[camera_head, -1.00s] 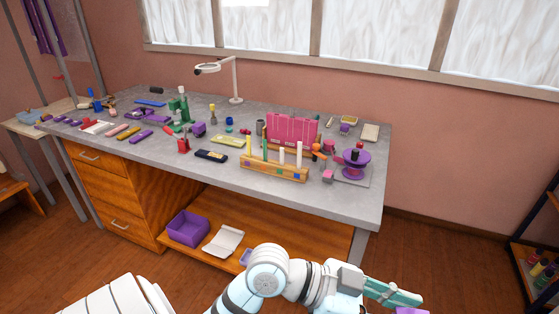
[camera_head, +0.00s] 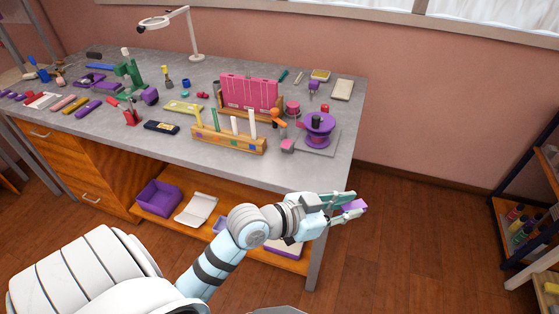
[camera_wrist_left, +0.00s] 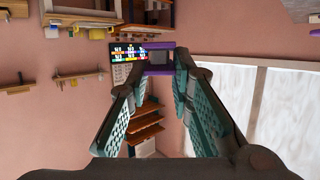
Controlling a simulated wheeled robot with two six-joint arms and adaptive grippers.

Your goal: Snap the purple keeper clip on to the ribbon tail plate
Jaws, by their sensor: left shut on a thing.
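My left gripper (camera_head: 348,207) is in front of the bench's right end, over the floor. It is shut on a small purple piece, the keeper clip (camera_head: 354,206), which sticks out at its fingertips. In the left wrist view the purple clip (camera_wrist_left: 158,72) sits between the teal padded fingers, with a dark square part in its middle. I cannot make out the ribbon tail plate for sure. A purple spool (camera_head: 319,127) stands on a grey base plate (camera_head: 322,149) near the bench's right end. My right gripper is not in view.
The grey bench (camera_head: 338,104) holds a pink box (camera_head: 248,91), a wooden rack (camera_head: 228,142) and a magnifier lamp (camera_head: 194,40). A purple bin (camera_head: 159,196) is on the lower shelf. A dark shelf unit (camera_head: 497,206) stands at the right. The floor between is clear.

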